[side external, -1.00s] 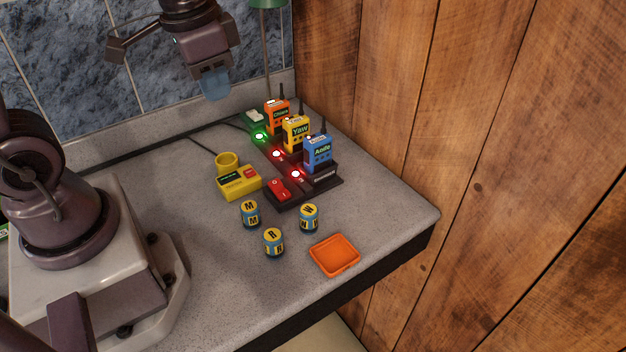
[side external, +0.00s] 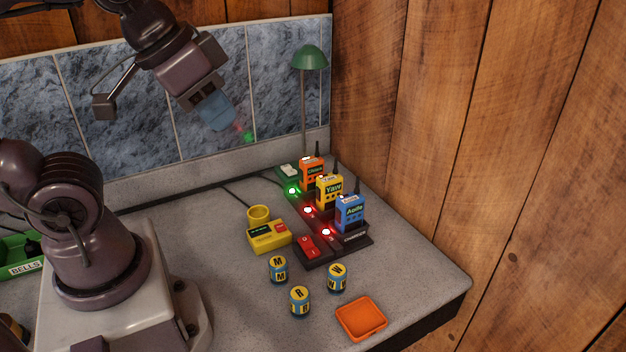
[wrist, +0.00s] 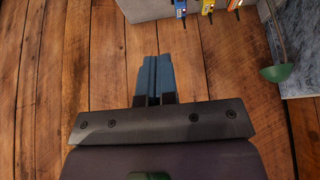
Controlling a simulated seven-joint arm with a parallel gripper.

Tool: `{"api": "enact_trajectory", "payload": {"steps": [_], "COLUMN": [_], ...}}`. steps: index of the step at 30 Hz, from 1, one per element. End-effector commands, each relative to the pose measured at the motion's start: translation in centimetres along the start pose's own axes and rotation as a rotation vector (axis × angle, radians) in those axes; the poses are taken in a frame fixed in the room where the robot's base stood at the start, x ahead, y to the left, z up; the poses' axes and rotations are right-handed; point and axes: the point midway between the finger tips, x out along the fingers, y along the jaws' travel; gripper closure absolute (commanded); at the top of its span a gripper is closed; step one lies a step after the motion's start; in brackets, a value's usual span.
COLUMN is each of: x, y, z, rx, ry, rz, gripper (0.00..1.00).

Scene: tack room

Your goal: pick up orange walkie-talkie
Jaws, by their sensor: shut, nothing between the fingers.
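The orange walkie-talkie (side external: 312,174) stands upright in the far slot of a dark charger (side external: 354,240), beside a lit green light. Yellow (side external: 329,190) and blue (side external: 350,212) walkie-talkies stand in the same row, nearer the front, by red lights. My gripper (side external: 228,122) is shut and empty, tilted, in the air up and left of the orange walkie-talkie. In the wrist view the blue fingers (wrist: 155,78) are together, and the orange walkie-talkie (wrist: 234,4) is cut off at the top edge.
A green lamp (side external: 309,58) stands behind the charger. A yellow box with a cup (side external: 268,236), several labelled batteries (side external: 300,301) and an orange tray (side external: 361,319) are on the grey counter. A wooden wall (side external: 450,130) closes the right side.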

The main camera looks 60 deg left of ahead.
Motion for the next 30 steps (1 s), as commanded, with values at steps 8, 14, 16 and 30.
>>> {"api": "enact_trajectory", "payload": {"steps": [8, 14, 16, 30], "x": [0.01, 0.01, 0.01, 0.50], "y": [-0.01, -0.01, -0.01, 0.04], "z": [-0.01, -0.01, -0.01, 0.06], "rx": [0.000, 0.000, 0.000, -0.031], "ry": [0.000, 0.000, 0.000, -0.036], "rz": [0.000, 0.000, 0.000, 0.013], "gripper": [1.00, 0.77, 0.61, 0.34]}}
